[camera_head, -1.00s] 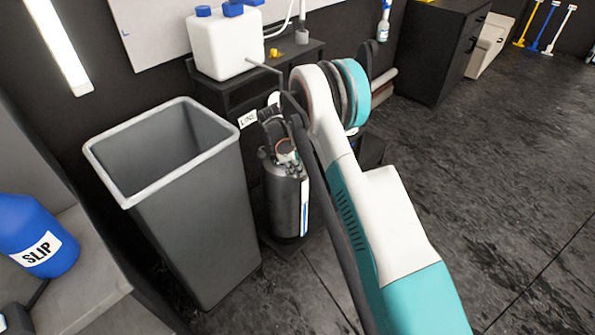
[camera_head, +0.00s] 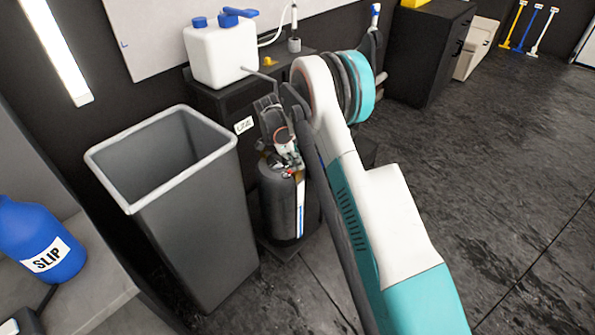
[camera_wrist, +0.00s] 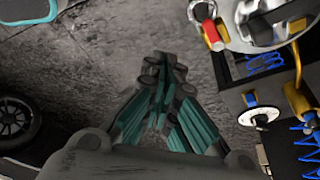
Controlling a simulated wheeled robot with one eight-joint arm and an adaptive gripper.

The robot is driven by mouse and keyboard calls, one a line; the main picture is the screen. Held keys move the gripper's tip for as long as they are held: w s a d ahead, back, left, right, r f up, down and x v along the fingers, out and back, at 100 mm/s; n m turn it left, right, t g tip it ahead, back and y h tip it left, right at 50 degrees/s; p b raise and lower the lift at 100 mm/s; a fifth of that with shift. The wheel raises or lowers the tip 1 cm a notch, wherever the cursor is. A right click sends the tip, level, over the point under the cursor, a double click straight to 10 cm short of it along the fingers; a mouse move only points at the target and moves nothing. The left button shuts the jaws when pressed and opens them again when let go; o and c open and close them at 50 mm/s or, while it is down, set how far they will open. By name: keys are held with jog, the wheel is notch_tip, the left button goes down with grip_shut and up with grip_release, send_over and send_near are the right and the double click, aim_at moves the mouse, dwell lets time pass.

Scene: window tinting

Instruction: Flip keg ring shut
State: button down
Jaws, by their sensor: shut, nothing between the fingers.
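The dark grey keg (camera_head: 277,205) stands upright on a low dark base, right of the bin. My arm reaches over it, and its dark wrist end covers much of the keg's top fittings. In the wrist view my gripper (camera_wrist: 165,68) is shut and empty, its teal-sided fingers together over grey floor. A round metal top with fittings (camera_wrist: 272,30), probably the keg's, is at the upper right, apart from the fingers. A silver loop with a red part (camera_wrist: 211,31) sticks out from its left side. I cannot tell for certain whether this is the ring, or how far it is tilted.
A tall grey bin (camera_head: 195,230) stands close left of the keg. A black cabinet with a white jug (camera_head: 220,55) is behind. Blue coiled hoses (camera_wrist: 307,150) and a round white dial (camera_wrist: 262,118) lie at right in the wrist view. Open floor (camera_head: 480,170) is at right.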

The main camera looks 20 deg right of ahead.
jog(key=shift+w+a+r+p, duration=0.1)
jog(key=shift+w+r+p, duration=0.15)
jog(key=shift+r, duration=0.45)
jog(key=shift+w+a+r+p, duration=0.1)
jog(key=shift+w+r, duration=0.15)
jog(key=shift+r, duration=0.4)
jog(key=shift+r, duration=0.1)
jog(key=s+a+r+n+t+y, duration=0.15)
jog(key=s+r+n, duration=0.5)
jog(key=r, duration=0.65)
jog(key=s+r+n+t, duration=0.2)
jog(key=s+r+n, duration=0.2)
jog(key=s+r, duration=0.7)
jog(key=s+a+r+n+t+y, duration=0.1)
jog(key=s+n, duration=0.4)
jog(key=s, duration=0.6)
jog(key=s+a+r+n+t+y, duration=0.1)
jog(key=s+r+n+t, duration=0.2)
jog(key=s+n, duration=0.3)
jog(key=s+t, duration=0.1)
jog(key=s, duration=0.4)
jog(key=shift+s+a, duration=0.25)
jog(key=shift+a, duration=0.15)
